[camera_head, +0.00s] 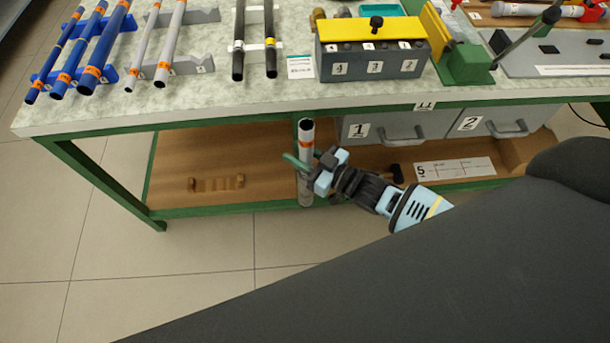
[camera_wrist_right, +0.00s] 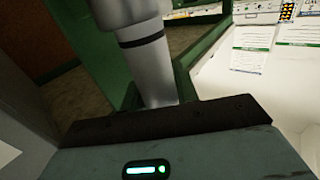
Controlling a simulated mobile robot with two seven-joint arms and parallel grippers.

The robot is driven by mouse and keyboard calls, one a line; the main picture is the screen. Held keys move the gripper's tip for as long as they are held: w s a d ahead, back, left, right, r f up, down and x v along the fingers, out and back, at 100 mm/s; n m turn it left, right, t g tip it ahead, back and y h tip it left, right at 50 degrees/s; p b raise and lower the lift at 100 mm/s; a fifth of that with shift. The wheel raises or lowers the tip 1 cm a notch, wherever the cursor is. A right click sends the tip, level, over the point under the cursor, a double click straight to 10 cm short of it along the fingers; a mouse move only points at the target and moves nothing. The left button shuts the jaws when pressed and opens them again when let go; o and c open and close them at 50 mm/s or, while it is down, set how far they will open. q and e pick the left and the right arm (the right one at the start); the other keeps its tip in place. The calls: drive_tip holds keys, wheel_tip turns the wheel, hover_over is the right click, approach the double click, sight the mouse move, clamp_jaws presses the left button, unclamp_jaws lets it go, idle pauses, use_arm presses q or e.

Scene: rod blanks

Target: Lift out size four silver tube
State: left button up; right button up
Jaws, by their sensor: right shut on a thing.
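A silver tube (camera_head: 306,140) with an orange band near its open top stands roughly upright in front of the bench's front edge. My right gripper (camera_head: 308,172) is shut on it around its middle. In the right wrist view the silver tube (camera_wrist_right: 150,65) rises from the jaws and shows a dark band. I cannot read a size on it. Two more silver tubes (camera_head: 171,45) with orange bands lie on a grey rack (camera_head: 195,65) on the bench top. My left gripper is not in view.
Blue tubes (camera_head: 103,48) and dark rods (camera_head: 239,45) lie on the bench top (camera_head: 215,92). A grey block with a yellow top (camera_head: 372,62) and a green fixture (camera_head: 465,62) stand to the right. Below are a wooden shelf (camera_head: 215,155) and grey drawers (camera_head: 380,128). Floor in front is clear.

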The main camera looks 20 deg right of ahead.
drive_tip(key=shift+r, duration=0.1)
drive_tip(key=shift+r, duration=0.6)
wheel_tip(320, 180, up, 27)
drive_tip(key=p, duration=0.5)
drive_tip(key=shift+f, duration=0.2)
drive_tip(key=shift+p, duration=0.3)
